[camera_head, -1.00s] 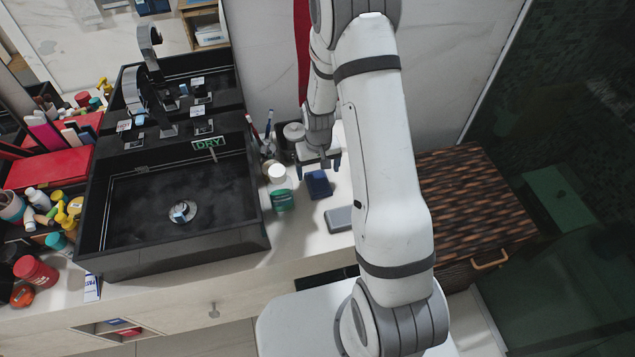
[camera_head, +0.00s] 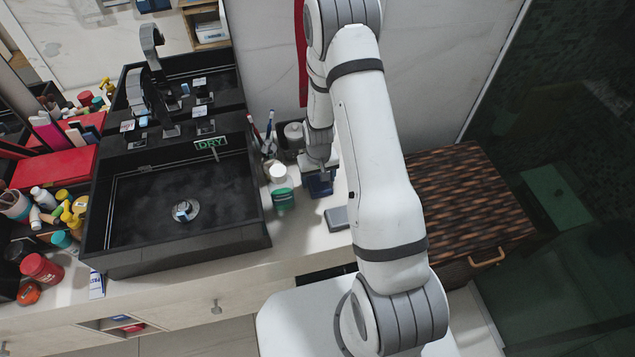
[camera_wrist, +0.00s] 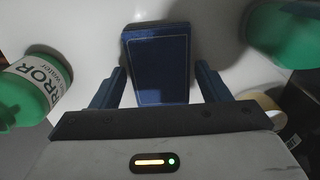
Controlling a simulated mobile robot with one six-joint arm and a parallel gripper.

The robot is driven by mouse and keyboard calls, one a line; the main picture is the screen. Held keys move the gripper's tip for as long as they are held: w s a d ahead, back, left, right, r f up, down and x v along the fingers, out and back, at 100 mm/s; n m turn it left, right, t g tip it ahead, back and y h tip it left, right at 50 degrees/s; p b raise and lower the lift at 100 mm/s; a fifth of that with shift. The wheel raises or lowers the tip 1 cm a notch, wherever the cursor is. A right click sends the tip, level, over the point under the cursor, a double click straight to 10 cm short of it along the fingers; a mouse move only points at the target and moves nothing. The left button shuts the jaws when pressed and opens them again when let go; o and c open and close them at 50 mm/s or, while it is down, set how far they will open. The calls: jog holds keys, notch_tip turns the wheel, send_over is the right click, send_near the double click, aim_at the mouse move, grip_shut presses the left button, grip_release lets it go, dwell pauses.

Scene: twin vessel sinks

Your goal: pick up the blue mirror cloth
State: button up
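The blue mirror cloth (camera_head: 320,184) is a small dark blue folded block on the white counter, right of the black sink. In the wrist view the cloth (camera_wrist: 158,65) lies between the two fingers. My gripper (camera_head: 319,178) points down at it. In the wrist view my gripper (camera_wrist: 160,85) is open, with one finger on each side of the cloth and narrow gaps between fingers and cloth. I cannot tell how far the fingertips are above the counter.
A green-labelled mirror bottle (camera_head: 282,198) stands just left of the cloth; it shows at the left in the wrist view (camera_wrist: 32,88). A grey block (camera_head: 338,218) lies in front. A toothbrush cup (camera_head: 268,148) and a jar (camera_head: 294,136) stand behind. A green object (camera_wrist: 285,35) is at upper right.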

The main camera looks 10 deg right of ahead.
aim_at(318, 181)
jog(key=c, duration=0.6)
jog(key=shift+r, duration=0.1)
jog(key=shift+c, duration=0.2)
notch_tip(318, 181, up, 10)
jog(key=b, duration=0.2)
